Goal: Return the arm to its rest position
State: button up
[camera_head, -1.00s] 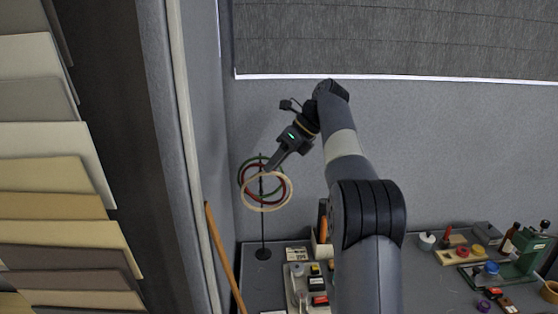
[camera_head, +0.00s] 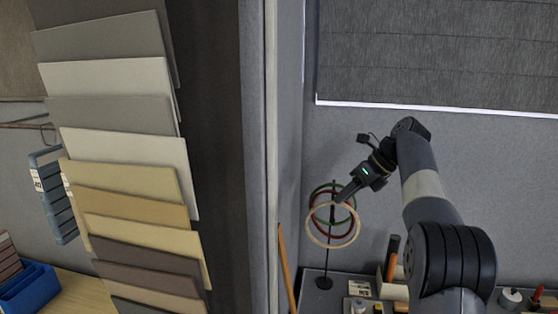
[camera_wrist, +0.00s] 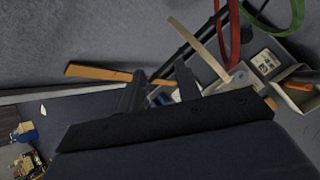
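My gripper (camera_head: 344,196) points down and left in the head view, its tip just at or above the upper part of a cream ring (camera_head: 312,226). In the wrist view my gripper (camera_wrist: 160,82) has its two dark fingers apart with nothing clearly between them. The cream ring shows edge-on in the wrist view (camera_wrist: 198,46), to the right of the fingers. It hangs beside a red ring and a green ring at a dark stand (camera_head: 323,283). Whether a finger touches the cream ring cannot be told. My arm is bent and reaches over the table.
A grey partition (camera_head: 286,120) stands left of the stand, with an orange stick (camera_head: 286,268) leaning there. Layered sample boards (camera_head: 130,190) hang farther left. A box with tools (camera_head: 392,290) is right of the stand. The wall above the stand is clear.

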aim_at(330, 204)
jog(key=shift+m+t, duration=0.4)
jog(key=shift+t, duration=0.4)
jog(key=shift+w+a+f, duration=0.3)
jog(key=shift+w+f, duration=0.6)
jog(key=shift+w, duration=0.2)
jog(key=shift+w+a+f, duration=0.25)
jog(key=shift+w+f, duration=0.6)
jog(key=shift+w, duration=0.2)
jog(key=s+d+r+n+g, duration=0.1)
jog(key=s+d+r+g, duration=0.15)
jog(key=s+r, duration=0.4)
jog(key=w+a+f+t, duration=0.1)
jog(key=w+f, duration=0.1)
jog(key=w+a+f+t, duration=0.1)
jog(key=w+f, duration=0.1)
jog(key=w+a+f+m+t, duration=0.1)
jog(key=w+f, duration=0.2)
jog(key=shift+w, duration=0.1)
